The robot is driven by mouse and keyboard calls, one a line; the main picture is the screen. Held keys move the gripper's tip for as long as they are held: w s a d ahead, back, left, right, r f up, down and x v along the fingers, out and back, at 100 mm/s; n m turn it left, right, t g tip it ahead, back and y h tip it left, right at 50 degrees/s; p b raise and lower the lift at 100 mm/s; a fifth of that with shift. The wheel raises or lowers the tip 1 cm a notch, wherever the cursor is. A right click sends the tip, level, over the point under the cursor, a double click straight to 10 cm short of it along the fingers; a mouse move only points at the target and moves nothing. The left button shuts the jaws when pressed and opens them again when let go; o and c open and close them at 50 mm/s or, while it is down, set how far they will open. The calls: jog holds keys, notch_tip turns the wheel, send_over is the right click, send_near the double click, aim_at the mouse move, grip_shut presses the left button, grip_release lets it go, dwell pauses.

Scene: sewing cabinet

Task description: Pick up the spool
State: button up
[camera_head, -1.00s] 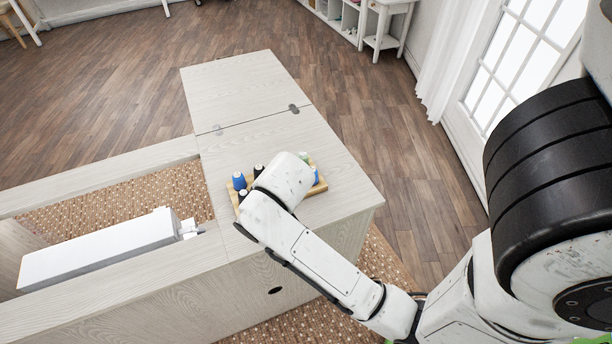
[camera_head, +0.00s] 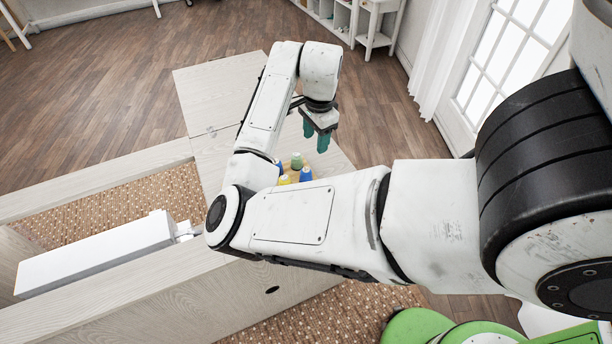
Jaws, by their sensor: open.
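Several spools stand together on the cabinet top, partly hidden behind my arm. I see a green spool (camera_head: 296,161), a blue spool (camera_head: 305,174) and a yellow one (camera_head: 284,180). Another blue spool (camera_head: 279,165) shows at the arm's edge. I cannot tell which one is meant. A bit of their wooden tray (camera_head: 308,163) shows beside the green spool. My gripper (camera_head: 315,142) points down, above and to the right of the spools in the picture, with teal fingers apart and nothing between them.
The pale wood cabinet top (camera_head: 216,92) is bare at the far left. A white sewing machine (camera_head: 95,255) lies in the cabinet's open well on the left. A white side table (camera_head: 378,22) and a glazed door (camera_head: 508,55) stand farther back.

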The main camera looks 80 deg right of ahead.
aim_at(306, 172)
jog(key=shift+w+a+f+m+y, duration=0.25)
jog(key=shift+a+f+m+y, duration=0.1)
jog(key=shift+a+y, duration=0.15)
jog(key=shift+w+a+f+m+y, duration=0.25)
jog(key=shift+a+f+m+y, duration=0.15)
jog(key=shift+a, duration=0.15)
jog(key=f, duration=0.5)
jog(key=shift+w+a, duration=0.2)
jog(key=shift+w+f+p, duration=0.15)
jog(key=shift+f+p, duration=0.15)
jog(key=shift+f, duration=1.05)
jog(key=shift+w+f+p, duration=0.1)
jog(key=shift+f+p, duration=0.15)
jog(key=shift+f, duration=1.1)
jog(key=c, duration=0.8)
jog(key=shift+r, duration=0.1)
notch_tip(306, 172, up, 10)
jog(key=shift+f+b, duration=0.1)
jog(key=shift+b, duration=0.3)
